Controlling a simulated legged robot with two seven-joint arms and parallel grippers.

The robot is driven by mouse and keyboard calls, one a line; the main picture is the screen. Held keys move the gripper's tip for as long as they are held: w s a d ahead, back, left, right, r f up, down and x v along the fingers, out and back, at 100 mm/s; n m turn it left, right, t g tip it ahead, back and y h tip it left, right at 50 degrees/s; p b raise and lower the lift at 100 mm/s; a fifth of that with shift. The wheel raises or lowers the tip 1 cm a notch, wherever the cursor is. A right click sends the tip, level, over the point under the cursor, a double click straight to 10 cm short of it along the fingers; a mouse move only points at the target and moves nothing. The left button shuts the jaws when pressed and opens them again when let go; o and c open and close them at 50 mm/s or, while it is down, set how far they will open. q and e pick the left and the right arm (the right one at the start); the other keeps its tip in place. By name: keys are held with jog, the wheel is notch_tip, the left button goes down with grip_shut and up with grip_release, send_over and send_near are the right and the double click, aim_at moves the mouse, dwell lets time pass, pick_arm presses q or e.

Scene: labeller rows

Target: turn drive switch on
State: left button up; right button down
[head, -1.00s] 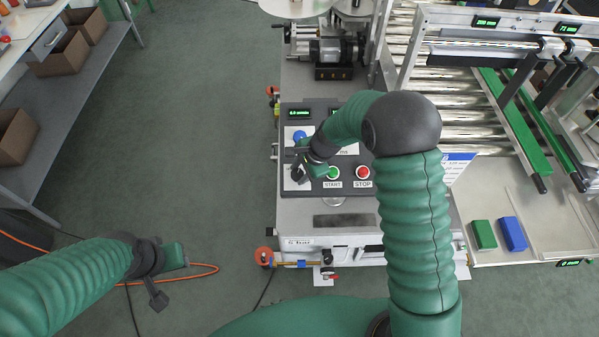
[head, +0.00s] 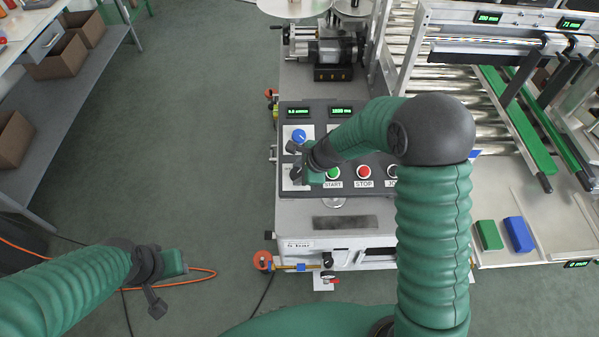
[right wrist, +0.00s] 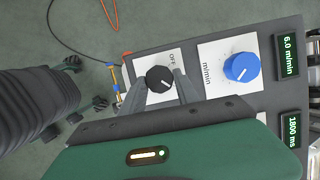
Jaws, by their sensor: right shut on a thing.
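The drive switch is a black round knob (right wrist: 159,79) with a white pointer line, on a white plate marked OFF in the right wrist view. My right gripper (right wrist: 160,88) has one finger on each side of the knob and is shut on it. In the head view my right gripper (head: 296,174) is over the lower left of the dark control panel (head: 345,188) and largely hides the knob. The pointer's exact setting is hard to read. My left gripper (head: 164,284) hangs over the floor at lower left, away from the panel; its finger opening is unclear.
A blue knob (right wrist: 242,67) sits beside the switch. A green START button (head: 333,173) and red STOP button (head: 364,172) are close to my right gripper. Green displays (head: 299,112) top the panel. A roller conveyor (head: 455,100) stands at right. Floor at left is open.

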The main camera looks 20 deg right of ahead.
jog(key=shift+w+r, duration=0.1)
jog(key=shift+r, duration=0.05)
jog(key=c, duration=1.3)
grip_release()
jog(key=o, duration=0.4)
jog(key=p+v, duration=0.2)
jog(key=v, duration=1.4)
jog(key=shift+s+r+p, duration=0.2)
jog(key=shift+s+p, duration=0.05)
jog(key=shift+p, duration=0.1)
jog(key=s+f+n+g+h, duration=0.1)
jog(key=s+f+n, duration=0.2)
jog(key=s+n, duration=0.4)
jog(key=s+f+n+g+h, duration=0.1)
jog(key=s+f+n, duration=0.2)
jog(key=s+n, duration=0.4)
jog(key=n, duration=0.6)
jog(key=shift+a+n+h, duration=0.3)
jog(key=shift+h, duration=0.1)
